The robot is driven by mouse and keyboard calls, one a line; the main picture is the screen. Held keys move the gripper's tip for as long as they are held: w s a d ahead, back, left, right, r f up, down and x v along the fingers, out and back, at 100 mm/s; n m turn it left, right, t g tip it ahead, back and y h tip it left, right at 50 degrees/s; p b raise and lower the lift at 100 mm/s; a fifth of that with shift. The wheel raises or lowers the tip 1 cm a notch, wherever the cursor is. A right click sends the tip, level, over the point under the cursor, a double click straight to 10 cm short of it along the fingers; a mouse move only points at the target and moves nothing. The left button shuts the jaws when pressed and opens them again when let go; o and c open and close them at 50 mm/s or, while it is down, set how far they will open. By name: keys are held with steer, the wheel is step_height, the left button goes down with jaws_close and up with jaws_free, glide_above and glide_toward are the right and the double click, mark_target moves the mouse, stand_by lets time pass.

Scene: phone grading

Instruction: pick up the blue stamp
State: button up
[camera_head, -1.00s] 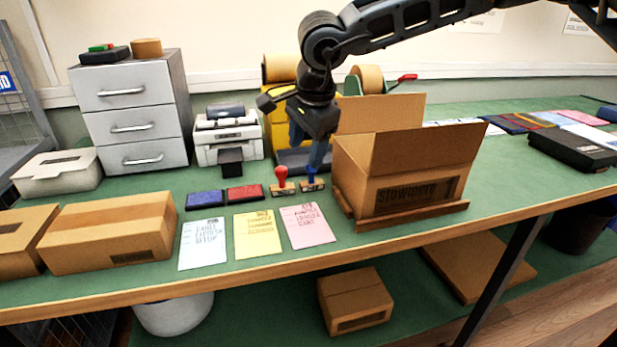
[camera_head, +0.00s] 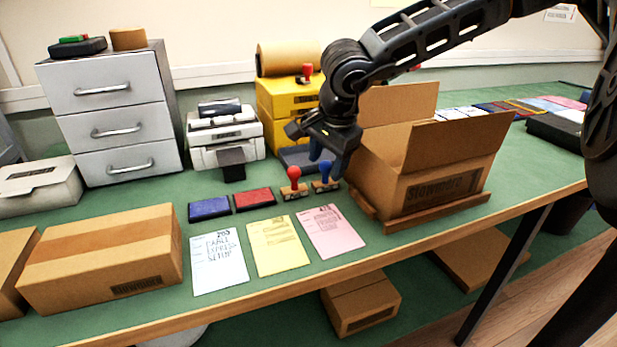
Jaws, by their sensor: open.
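The blue stamp (camera_head: 326,184) stands upright on the green table, with a blue handle and a small wooden base. The red stamp (camera_head: 294,184) stands just left of it, also upright. My gripper (camera_head: 326,161) points down at the blue stamp's handle. Its jaws are open, with one finger on the left and one on the right, the right one lower in the picture. The fingertips are close to the top of the handle and partly overlap it. I cannot tell whether they touch it.
An open cardboard box (camera_head: 436,188) stands close on the right of the blue stamp. Blue (camera_head: 209,208) and red (camera_head: 254,199) ink pads lie to the left. White, yellow and pink sheets (camera_head: 333,231) lie in front. A printer (camera_head: 226,138) and a yellow machine (camera_head: 283,103) stand behind.

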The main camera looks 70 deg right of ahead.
steer(key=shift+f, duration=0.1)
steer(key=shift+c, duration=0.3)
jaws_close()
stand_by(0.4)
